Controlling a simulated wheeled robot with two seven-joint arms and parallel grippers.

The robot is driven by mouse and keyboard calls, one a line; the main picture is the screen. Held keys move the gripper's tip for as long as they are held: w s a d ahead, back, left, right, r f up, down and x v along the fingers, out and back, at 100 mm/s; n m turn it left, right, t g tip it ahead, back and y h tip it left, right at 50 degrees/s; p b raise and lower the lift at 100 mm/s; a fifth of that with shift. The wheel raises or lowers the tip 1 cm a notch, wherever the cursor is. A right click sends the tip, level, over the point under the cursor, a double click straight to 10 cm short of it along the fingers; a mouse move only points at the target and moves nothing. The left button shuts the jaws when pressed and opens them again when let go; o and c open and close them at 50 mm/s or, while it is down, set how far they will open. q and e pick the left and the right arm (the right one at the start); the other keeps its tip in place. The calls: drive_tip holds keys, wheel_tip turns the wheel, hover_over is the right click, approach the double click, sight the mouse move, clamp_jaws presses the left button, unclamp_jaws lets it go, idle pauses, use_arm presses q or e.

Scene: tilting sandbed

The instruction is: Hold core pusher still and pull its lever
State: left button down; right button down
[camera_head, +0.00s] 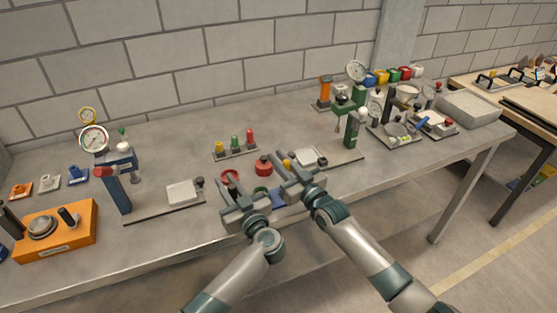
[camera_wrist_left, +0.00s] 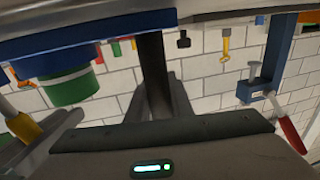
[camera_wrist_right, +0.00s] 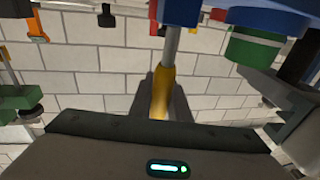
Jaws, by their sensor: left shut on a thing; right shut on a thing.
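The core pusher shows between my grippers as a small blue base (camera_head: 278,198) with a green cylinder (camera_head: 262,191). My left gripper (camera_head: 232,187) is shut on its dark post, which shows in the left wrist view (camera_wrist_left: 153,70). My right gripper (camera_head: 286,165) is shut on the yellow grip of its lever, which shows in the right wrist view (camera_wrist_right: 160,90). The lever's grey rod (camera_wrist_right: 171,45) joins the grip to the device. The green cylinder also shows in the left wrist view (camera_wrist_left: 70,88). My grippers hide much of the core pusher in the head view.
A red lidded pot (camera_head: 263,165) stands just behind, and a red ring (camera_head: 230,175) lies by my left gripper. A blue gauge press (camera_head: 118,182) stands left and a green one (camera_head: 352,130) right. An orange box (camera_head: 70,240) is at the left front.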

sight(286, 167)
drive_tip(key=shift+s+d+r+n+t+y, duration=0.15)
drive_tip(key=shift+s+d+n+t+y, duration=0.15)
drive_tip(key=shift+s+t+y, duration=0.3)
drive_tip(key=shift+s+d+r+n+t+y, duration=0.15)
drive_tip(key=shift+s+d+n+t+y, duration=0.1)
drive_tip(key=shift+s+d+t+y, duration=0.25)
drive_tip(key=shift+s+d+r+n+t+y, duration=0.15)
drive_tip(key=shift+s+d+n+t+y, duration=0.1)
drive_tip(key=shift+s+t+y, duration=0.45)
drive_tip(key=shift+s, duration=0.15)
drive_tip(key=c, duration=1.6)
unclamp_jaws()
drive_tip(key=shift+c, duration=0.2)
drive_tip(key=v, duration=1.2)
